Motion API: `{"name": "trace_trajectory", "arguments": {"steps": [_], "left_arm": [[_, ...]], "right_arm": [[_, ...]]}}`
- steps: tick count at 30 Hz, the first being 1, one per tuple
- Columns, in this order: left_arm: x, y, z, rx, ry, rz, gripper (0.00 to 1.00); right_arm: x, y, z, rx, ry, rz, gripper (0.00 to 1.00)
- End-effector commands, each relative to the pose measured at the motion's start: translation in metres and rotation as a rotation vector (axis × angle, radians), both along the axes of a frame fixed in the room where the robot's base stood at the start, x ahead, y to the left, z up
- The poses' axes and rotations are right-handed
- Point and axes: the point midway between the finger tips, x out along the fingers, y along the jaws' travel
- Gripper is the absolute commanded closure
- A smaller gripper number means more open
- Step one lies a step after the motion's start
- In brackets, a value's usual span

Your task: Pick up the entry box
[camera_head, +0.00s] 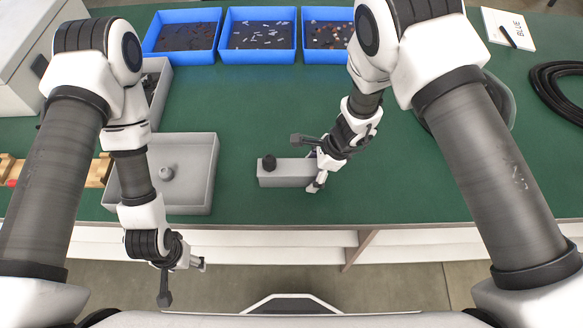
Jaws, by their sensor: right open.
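The entry box, which I take to be the small grey block (280,175) with a black knob on its left part, lies on the green table near the front edge. My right gripper (316,171) is open at the right end of this box. Its fingers appear to be on the far and near sides of that end, which they partly hide. I cannot tell whether they touch it. My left gripper (196,264) hangs in front of the table edge, apart from the box. Its fingers are too small and overlapped to read.
A grey tray (206,188) with a small round grey part stands left of the box. Blue bins (258,57) of small parts line the back. A black cable coil (560,90) lies at right, near a white booklet (507,30). The table centre is clear.

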Motion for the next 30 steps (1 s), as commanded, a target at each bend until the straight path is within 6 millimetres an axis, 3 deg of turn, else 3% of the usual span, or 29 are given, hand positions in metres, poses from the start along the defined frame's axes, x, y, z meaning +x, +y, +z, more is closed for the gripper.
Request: {"name": "trace_trajectory", "arguments": {"steps": [7,12,13,23,30], "left_arm": [[0.0,0.0,0.0,0.0,0.001,0.0,0.33],[0.0,0.0,0.0,0.0,0.001,0.0,0.33],[0.0,0.0,0.0,0.0,0.001,0.0,0.33],[0.0,0.0,0.001,0.0,0.0,0.0,0.33],[0.0,0.0,0.012,0.0,0.0,0.0,0.33]], "right_arm": [[0.0,0.002,-0.005,-0.001,-0.001,0.0,0.19],[0.0,0.002,-0.005,-0.001,-0.001,0.0,0.79],[0.0,0.002,-0.005,0.0,-0.001,0.0,0.82],[0.0,0.001,-0.004,-0.001,-0.001,0.0,0.82],[0.003,-0.006,0.01,0.0,-0.001,-0.003,0.82]]}}
